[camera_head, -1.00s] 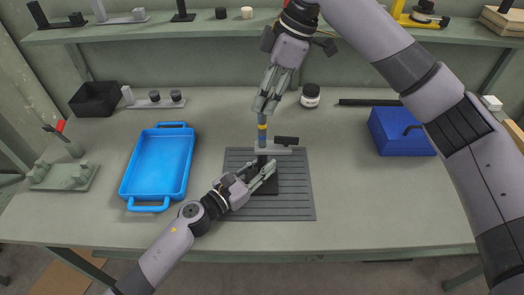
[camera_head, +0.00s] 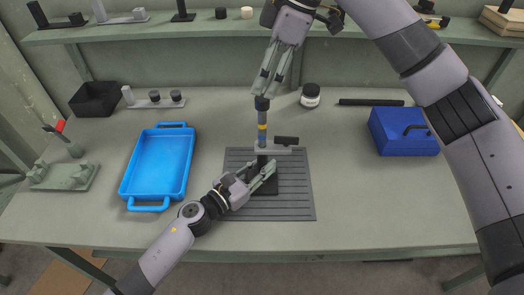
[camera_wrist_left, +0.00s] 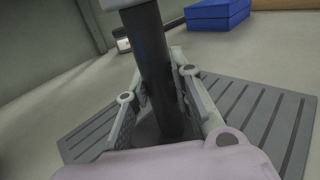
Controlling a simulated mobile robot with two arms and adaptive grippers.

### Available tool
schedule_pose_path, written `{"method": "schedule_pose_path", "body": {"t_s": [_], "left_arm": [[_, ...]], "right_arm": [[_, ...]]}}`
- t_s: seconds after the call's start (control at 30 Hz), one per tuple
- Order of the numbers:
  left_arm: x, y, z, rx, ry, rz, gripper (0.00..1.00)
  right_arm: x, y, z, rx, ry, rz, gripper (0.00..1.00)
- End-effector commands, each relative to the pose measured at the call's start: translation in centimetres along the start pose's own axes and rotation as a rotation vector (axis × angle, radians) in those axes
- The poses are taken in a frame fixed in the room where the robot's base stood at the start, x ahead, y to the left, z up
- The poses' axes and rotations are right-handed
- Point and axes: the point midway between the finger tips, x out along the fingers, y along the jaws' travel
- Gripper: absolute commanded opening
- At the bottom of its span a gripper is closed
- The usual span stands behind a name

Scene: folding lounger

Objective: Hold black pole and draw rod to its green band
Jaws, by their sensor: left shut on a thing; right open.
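The black pole (camera_wrist_left: 155,75) stands upright in the left wrist view, between the fingers of my left gripper. In the head view my left gripper (camera_head: 264,174) is shut on it low down, just above the dark base plate (camera_head: 262,188). A grey clamp collar (camera_head: 272,149) with a black lever (camera_head: 287,140) sits at the pole's top. The thin rod (camera_head: 262,117) rises upright from the collar, with a yellow band (camera_head: 262,127) and blue sections showing. No green band can be made out. A black knob (camera_head: 262,103) caps the rod. My right gripper (camera_head: 264,94) is open just above the knob.
The base stands on a grey slatted mat (camera_head: 298,205). A blue tray (camera_head: 158,168) lies to the left, a blue box (camera_head: 402,132) to the right. A shelf (camera_head: 150,30) crosses the back.

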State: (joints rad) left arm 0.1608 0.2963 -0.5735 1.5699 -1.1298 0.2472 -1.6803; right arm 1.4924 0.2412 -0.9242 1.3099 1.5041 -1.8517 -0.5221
Motion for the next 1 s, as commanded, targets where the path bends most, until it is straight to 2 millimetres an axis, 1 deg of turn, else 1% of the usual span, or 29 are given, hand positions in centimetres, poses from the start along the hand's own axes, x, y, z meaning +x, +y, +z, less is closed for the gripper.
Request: {"method": "schedule_pose_path", "body": {"t_s": [0.03,0.13,0.47,0.5,0.8,1.0], "left_arm": [[-0.25,-0.17,-0.97,-0.002,0.016,-0.001,0.0],[-0.25,-0.17,-0.97,-0.002,0.016,-0.001,0.0],[-0.25,-0.16,-0.96,-0.002,0.016,-0.001,0.0],[-0.2,-0.16,-0.8,-0.002,0.013,-0.002,0.24],[-0.09,-0.04,-0.38,-0.001,0.006,0.0,0.44],[-0.05,-0.01,-0.25,-0.001,0.004,0.0,0.45]], "right_arm": [[-0.25,-0.02,-0.13,0.0,0.0,0.0,0.46],[-0.53,-0.02,-0.21,0.0,0.0,-0.001,0.46],[-0.51,-0.02,-0.18,0.0,0.0,-0.001,0.46],[-0.52,-0.02,-0.19,0.0,0.0,-0.001,0.46],[-0.55,-0.02,-0.19,0.0,0.0,-0.001,0.46],[-0.56,-0.02,-0.19,0.0,0.0,-0.001,0.46]]}}
